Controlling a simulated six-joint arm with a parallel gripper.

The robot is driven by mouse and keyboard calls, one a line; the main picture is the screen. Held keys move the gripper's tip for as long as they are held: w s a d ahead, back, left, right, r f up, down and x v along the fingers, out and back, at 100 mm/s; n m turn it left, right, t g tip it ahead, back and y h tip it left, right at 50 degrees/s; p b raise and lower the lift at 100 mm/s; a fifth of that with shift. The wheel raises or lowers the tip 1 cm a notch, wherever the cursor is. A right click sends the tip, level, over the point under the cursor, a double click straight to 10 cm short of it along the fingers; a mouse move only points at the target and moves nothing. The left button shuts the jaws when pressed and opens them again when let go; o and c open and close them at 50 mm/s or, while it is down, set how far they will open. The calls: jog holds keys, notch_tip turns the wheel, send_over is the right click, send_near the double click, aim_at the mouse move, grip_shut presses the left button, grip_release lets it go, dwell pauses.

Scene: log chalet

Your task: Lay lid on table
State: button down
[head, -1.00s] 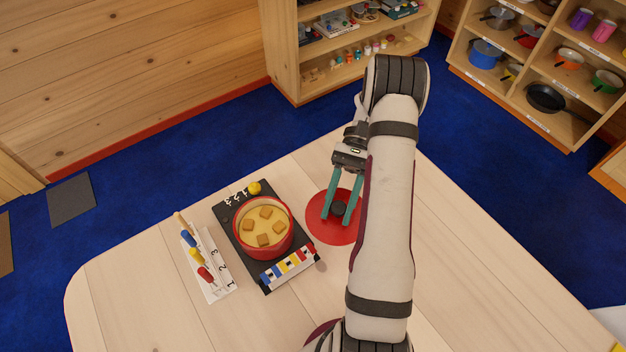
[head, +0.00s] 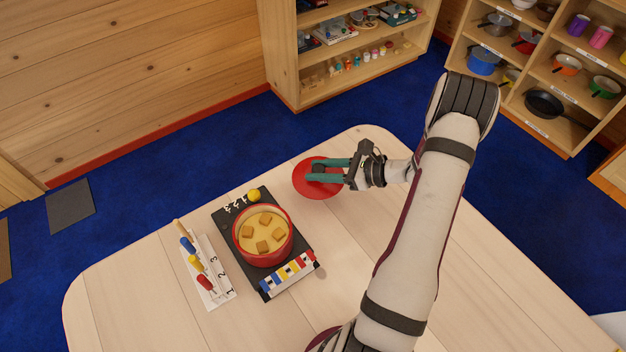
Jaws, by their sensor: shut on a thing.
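The round red lid (head: 318,192) is at the far part of the pale wooden table, up and right of the pot in the head view. My gripper (head: 309,172) reaches in from the right, its teal fingers shut on the lid's dark knob. The fingers and knob hide part of the lid. I cannot tell whether the lid touches the table (head: 370,260) or hangs above it. The red pot (head: 264,258) stands uncovered, with yellow contents and several brown cubes on top.
The pot stands on a black board (head: 226,222) with a yellow knob (head: 254,195) and a coloured strip (head: 288,276). A white numbered card (head: 217,290) with coloured pegs lies to its left. Shelves (head: 350,60) stand behind.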

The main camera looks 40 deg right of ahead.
jog(key=f, duration=0.1)
jog(key=w+f, duration=0.1)
jog(key=f, duration=0.1)
jog(key=a+f, duration=0.1)
jog(key=f, duration=0.1)
jog(key=shift+w+f, duration=0.1)
jog(key=shift+w, duration=0.2)
jog(key=c, duration=0.5)
grip_release()
